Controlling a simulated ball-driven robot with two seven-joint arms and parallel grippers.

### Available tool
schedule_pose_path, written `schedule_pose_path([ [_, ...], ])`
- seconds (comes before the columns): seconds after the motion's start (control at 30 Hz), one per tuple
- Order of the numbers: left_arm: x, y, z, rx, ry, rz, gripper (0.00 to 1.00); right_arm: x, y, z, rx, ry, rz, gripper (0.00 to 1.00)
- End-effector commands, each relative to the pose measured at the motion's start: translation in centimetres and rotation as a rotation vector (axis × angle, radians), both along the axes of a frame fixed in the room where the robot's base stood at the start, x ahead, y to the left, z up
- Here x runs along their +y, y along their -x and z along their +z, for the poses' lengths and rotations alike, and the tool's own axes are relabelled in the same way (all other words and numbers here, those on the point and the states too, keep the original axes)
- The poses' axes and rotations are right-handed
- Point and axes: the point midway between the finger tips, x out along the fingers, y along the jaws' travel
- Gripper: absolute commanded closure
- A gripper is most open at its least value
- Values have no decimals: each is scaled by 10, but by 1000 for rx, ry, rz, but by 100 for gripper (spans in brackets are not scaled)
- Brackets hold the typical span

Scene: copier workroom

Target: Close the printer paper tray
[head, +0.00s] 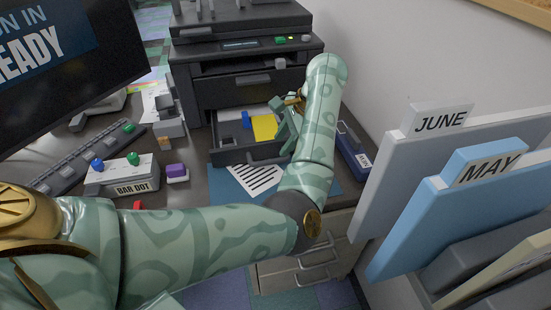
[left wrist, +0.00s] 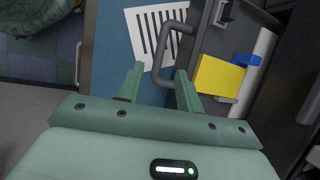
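The dark grey printer (head: 205,92) stands at the back of the desk. Its paper tray (head: 228,157) is pulled out toward me, with a yellow sheet (head: 264,127) and a blue piece (head: 246,119) inside. In the left wrist view, the tray's curved handle (left wrist: 168,45) shows beside a yellow block-like thing (left wrist: 220,76) and the blue piece (left wrist: 247,59). My left gripper (head: 287,128) is at the tray's right side. Its fingers (left wrist: 158,72) are apart, with the handle's near end showing between them; I cannot tell if they touch it. My right gripper is not in view.
A striped sheet (head: 255,179) lies on a blue mat (head: 320,185) before the tray. A dark blue box (head: 352,150) stands to the right. Month dividers (head: 440,215) crowd the right front.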

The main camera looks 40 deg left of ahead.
Motion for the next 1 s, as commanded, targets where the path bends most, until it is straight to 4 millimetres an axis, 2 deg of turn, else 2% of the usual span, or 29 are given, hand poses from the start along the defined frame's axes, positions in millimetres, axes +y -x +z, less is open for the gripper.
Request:
schedule_pose_path([
  [0.03, 5, 3, -17, 6, -4, 2, 64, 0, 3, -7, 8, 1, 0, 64],
  [0.1, 11, 5, -30, 4, -2, 1, 64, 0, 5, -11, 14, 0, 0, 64],
  [0.3, 22, 11, -54, 2, -3, 0, 64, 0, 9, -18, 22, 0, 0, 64],
  [0.7, 25, 12, -59, -1, -2, -1, 64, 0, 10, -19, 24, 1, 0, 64],
  [0.83, 25, 12, -59, -1, -2, -1, 100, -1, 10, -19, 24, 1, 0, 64],
  [1.0, 26, 12, -59, 0, -2, -1, 100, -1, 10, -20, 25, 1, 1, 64],
])
